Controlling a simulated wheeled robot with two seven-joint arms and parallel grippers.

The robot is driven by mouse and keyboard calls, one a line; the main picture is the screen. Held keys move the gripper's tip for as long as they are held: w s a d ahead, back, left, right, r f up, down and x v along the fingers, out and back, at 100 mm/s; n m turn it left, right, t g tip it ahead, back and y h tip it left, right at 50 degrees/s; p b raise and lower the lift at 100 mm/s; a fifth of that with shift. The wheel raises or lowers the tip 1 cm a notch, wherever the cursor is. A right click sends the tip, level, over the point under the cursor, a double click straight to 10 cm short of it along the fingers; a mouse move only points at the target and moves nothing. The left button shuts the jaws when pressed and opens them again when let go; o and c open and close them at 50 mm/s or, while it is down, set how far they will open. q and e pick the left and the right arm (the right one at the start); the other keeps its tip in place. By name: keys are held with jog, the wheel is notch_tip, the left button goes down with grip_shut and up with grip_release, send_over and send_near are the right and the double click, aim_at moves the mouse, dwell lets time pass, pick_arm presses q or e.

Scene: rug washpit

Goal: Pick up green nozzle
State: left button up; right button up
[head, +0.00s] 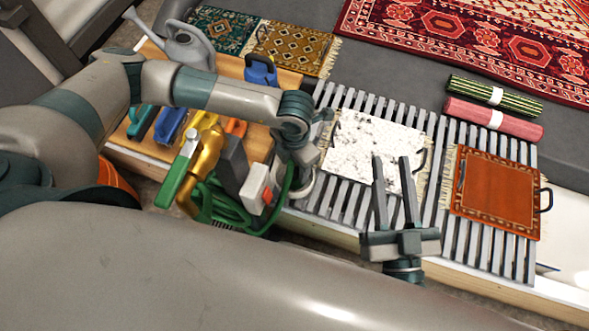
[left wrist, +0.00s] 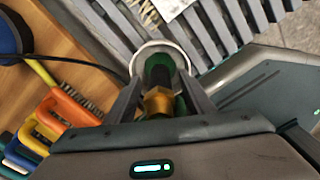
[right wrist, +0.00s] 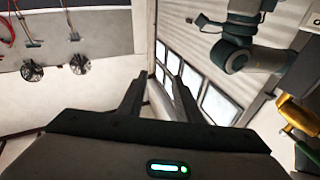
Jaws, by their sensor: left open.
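In the left wrist view a green nozzle (left wrist: 161,77) with a brass collar (left wrist: 157,101) sits inside a round white ring-shaped holder (left wrist: 139,56). My left gripper (left wrist: 160,84) is open, with one finger on each side of the nozzle; whether they touch it I cannot tell. In the head view my left gripper (head: 301,178) points down at the left end of the slatted rack, and its wrist hides the nozzle. My right gripper (head: 392,160) is open and empty above the rack's near edge; its fingers also show in the right wrist view (right wrist: 155,82).
A green hose (head: 222,208), a gold tap (head: 206,152) and a white box (head: 256,187) stand close left of my left gripper. A wooden board (head: 225,67) holds a grey watering can (head: 187,45) and brushes. Small rugs lie on the slatted rack (head: 435,205).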

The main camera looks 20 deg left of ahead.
pick_arm(q)
jog(key=c, duration=1.1)
